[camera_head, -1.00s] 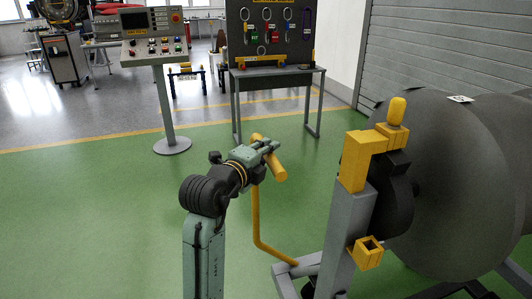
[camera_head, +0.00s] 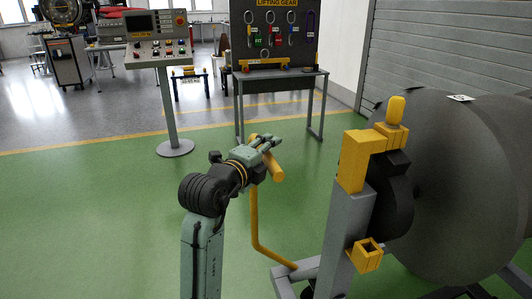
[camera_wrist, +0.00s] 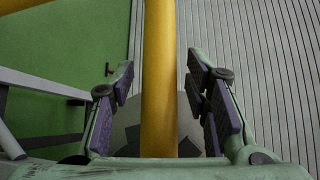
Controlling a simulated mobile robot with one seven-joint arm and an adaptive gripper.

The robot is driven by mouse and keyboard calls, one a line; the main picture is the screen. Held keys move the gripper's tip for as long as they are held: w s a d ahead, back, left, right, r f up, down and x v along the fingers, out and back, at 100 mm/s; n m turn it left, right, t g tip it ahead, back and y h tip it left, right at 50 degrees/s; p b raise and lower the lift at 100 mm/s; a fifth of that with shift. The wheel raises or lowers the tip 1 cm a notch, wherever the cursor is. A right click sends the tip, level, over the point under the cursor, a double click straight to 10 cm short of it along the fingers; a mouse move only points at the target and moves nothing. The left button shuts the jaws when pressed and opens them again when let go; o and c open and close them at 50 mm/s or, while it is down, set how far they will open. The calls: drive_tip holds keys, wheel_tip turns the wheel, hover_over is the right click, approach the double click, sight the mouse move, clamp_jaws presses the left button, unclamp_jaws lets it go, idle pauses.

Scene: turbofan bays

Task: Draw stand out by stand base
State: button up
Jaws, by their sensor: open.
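The stand (camera_head: 345,235) is a grey upright frame with yellow brackets at the right of the head view. It bears a big dark grey drum-shaped body (camera_head: 465,180). A bent yellow handle bar (camera_head: 255,220) rises from the stand base (camera_head: 285,276) and ends in a yellow crosspiece (camera_head: 277,172). My gripper (camera_head: 268,145) is at the top of this handle. In the wrist view, the yellow bar (camera_wrist: 159,110) runs between the open fingers of my gripper (camera_wrist: 160,80), with visible gaps on both sides. Part of the handle top is hidden by my gripper in the head view.
A control console (camera_head: 160,50) on a post stands at the back left. A lifting gear board (camera_head: 272,35) stands on a table (camera_head: 280,82) behind the handle. A ribbed shutter wall (camera_head: 440,50) closes off the right. Green floor (camera_head: 80,220) lies clear at the left.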

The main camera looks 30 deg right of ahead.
drive_tip(key=v, duration=1.2)
idle(0.5)
